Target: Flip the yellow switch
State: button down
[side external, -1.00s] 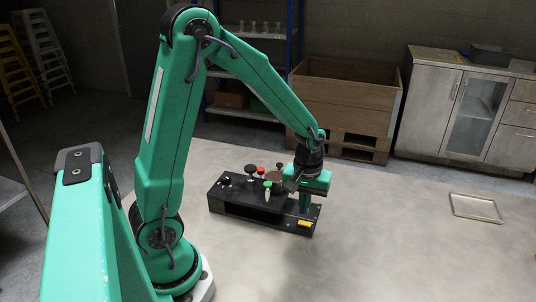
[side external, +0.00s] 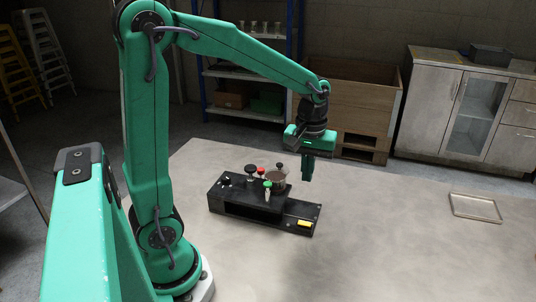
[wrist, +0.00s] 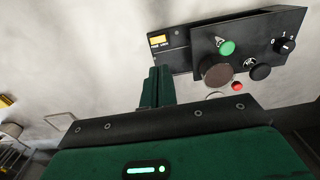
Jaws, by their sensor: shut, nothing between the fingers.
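The yellow switch (side external: 305,223) sits at the low right end of a black control box (side external: 232,206) on the table. It also shows in the wrist view (wrist: 158,41), near the box's end, with small markings below it. I cannot tell which way it is tipped. My gripper (side external: 306,180) points down, shut and empty, above and behind the low end of the box, apart from the switch. In the wrist view its closed fingers (wrist: 157,82) show below the switch in the picture.
The box also carries a green knob (wrist: 226,47), a brown round knob (wrist: 216,72), a red button (wrist: 237,86), a black knob (wrist: 260,70) and a marked dial (wrist: 286,45). A shallow tray (side external: 475,207) lies at the right. The table between is clear.

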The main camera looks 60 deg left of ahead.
aim_at(308, 224)
jog(key=shift+w+d, duration=0.55)
jog(key=shift+f, duration=0.2)
notch_tip(308, 224, down, 14)
jog(key=shift+r, duration=0.15)
dwell(0.7)
